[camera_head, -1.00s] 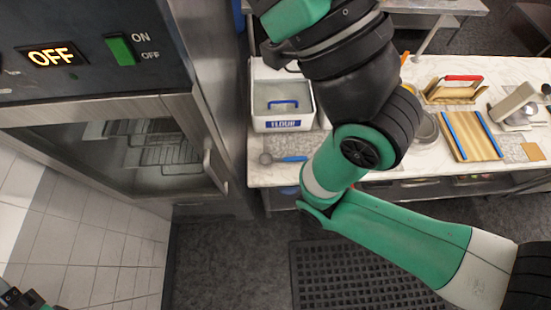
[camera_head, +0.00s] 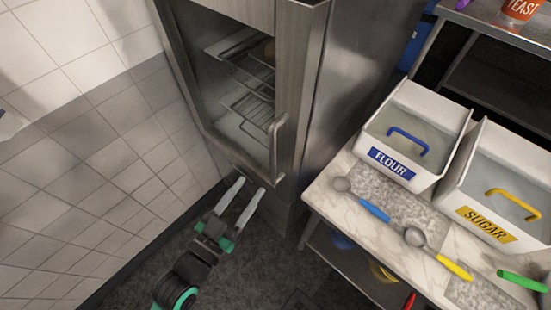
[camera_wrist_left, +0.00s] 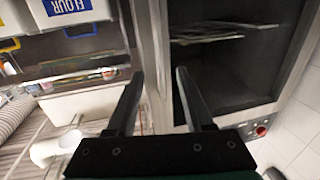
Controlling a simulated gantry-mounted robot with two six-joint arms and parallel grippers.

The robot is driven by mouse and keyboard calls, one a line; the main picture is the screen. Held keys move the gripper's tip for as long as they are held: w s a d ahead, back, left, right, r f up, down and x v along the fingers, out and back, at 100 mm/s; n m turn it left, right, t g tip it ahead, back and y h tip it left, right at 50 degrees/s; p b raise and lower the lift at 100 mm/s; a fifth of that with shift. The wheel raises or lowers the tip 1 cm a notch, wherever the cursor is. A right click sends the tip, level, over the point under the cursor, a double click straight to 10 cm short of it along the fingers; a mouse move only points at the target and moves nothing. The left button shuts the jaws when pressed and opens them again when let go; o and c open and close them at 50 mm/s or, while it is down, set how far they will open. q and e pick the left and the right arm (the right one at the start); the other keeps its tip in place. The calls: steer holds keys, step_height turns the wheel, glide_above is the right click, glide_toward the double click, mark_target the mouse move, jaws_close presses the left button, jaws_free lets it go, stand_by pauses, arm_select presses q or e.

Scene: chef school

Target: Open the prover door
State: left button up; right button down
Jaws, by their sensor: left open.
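The prover door (camera_head: 286,75) is a metal frame around a dark glass pane, and it looks shut. Its handle (camera_head: 277,150) is an upright metal bar on the door's right side. Wire racks (camera_head: 250,85) show behind the pane. My left gripper (camera_head: 254,184) is open and empty, just below the handle's lower end, with its fingers pointing up towards the door. In the left wrist view, the two dark fingers (camera_wrist_left: 160,73) are spread apart in front of the prover. My right gripper is out of view.
A counter (camera_head: 325,200) right of the prover holds a flour bin (camera_head: 388,165), a sugar bin (camera_head: 480,222) and several scoops. A tiled wall (camera_head: 70,150) stands on the left. Dark floor (camera_head: 255,265) lies open below the gripper.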

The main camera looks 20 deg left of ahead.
mark_target(271, 159)
arm_select(q)
steer(key=w, duration=0.3)
steer(key=w+d+b, duration=0.1)
steer(key=w, duration=0.7)
steer(key=shift+w+d, duration=0.2)
steer(key=shift+d, duration=0.05)
jaws_close()
stand_by(0.8)
